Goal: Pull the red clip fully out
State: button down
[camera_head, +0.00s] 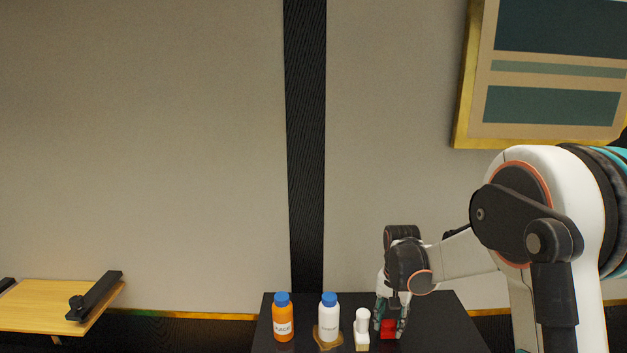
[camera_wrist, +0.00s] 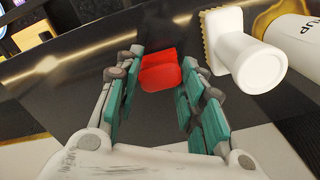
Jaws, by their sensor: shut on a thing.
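The red clip (camera_head: 388,328) is at the front of the black table (camera_head: 430,330), low between my gripper's fingers. It also shows in the wrist view (camera_wrist: 160,72) as a red block between the green-padded fingertips. My gripper (camera_head: 390,318) points down at the clip and is shut on it; in the wrist view the fingers (camera_wrist: 163,75) stand on either side of it. A dark shape (camera_wrist: 165,33) lies just beyond the clip, too dark to tell whether the clip is still seated in it.
A white knobbed piece with a toothed tan edge (camera_head: 362,325) stands close left of my gripper. Further left are a white bottle with a blue cap (camera_head: 328,312) and an orange bottle (camera_head: 283,318). A wooden table (camera_head: 45,305) is at far left.

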aim_at(390, 322)
jog(key=shift+r+p, duration=0.3)
jog(key=shift+r, duration=0.65)
dwell(0.4)
jog(key=shift+r+p, duration=0.95)
jog(key=shift+r, duration=1.2)
